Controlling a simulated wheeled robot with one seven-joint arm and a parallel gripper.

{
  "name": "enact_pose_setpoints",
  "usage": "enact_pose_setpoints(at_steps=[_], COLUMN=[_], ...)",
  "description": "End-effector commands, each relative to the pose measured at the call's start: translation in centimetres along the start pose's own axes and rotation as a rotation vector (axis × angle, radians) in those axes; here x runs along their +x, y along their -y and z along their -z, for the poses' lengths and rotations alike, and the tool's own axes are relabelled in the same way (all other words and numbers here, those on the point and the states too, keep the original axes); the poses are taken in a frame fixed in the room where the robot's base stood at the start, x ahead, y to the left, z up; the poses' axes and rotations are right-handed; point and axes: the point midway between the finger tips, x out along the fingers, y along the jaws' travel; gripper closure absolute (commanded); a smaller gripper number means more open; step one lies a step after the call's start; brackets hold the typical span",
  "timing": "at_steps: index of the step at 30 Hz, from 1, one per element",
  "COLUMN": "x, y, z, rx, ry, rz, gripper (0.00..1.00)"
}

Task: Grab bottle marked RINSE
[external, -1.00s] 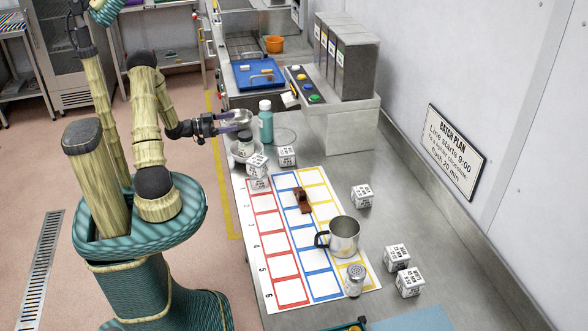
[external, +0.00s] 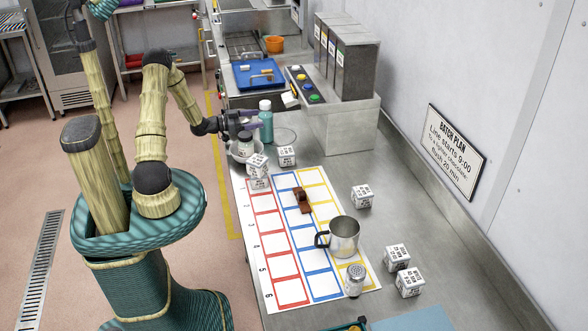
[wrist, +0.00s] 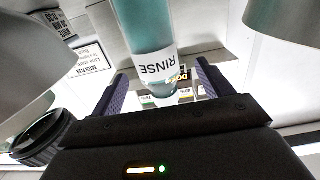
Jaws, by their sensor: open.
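The teal bottle marked RINSE (external: 265,127) stands upright on the metal counter, with a lighter cap. In the wrist view the bottle (wrist: 146,35) appears upside down, its white RINSE label readable. My gripper (external: 250,122) is level with the bottle, just left of it in the external view. In the wrist view my gripper (wrist: 162,80) is open, with one dark finger on each side of the bottle and a gap visible on both sides. Whether the fingertips reach fully around the bottle cannot be told.
A bowl (external: 236,155) with a small jar stands below my gripper. White printed cubes (external: 287,156) and a clear round dish (external: 284,134) are close by. The button panel (external: 305,85) and dispenser housing (external: 345,125) stand behind and right.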

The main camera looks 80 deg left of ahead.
Motion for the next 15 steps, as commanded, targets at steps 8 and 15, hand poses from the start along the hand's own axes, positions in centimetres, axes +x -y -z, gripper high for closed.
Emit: enact_pose_setpoints(at_steps=[8,15], x=[4.0,4.7], y=[-0.4,-0.3], z=[0.0,-0.2], rx=[0.0,0.0], ry=[-0.001,0.0], rz=[-0.004,-0.001], gripper=[0.21,0.21])
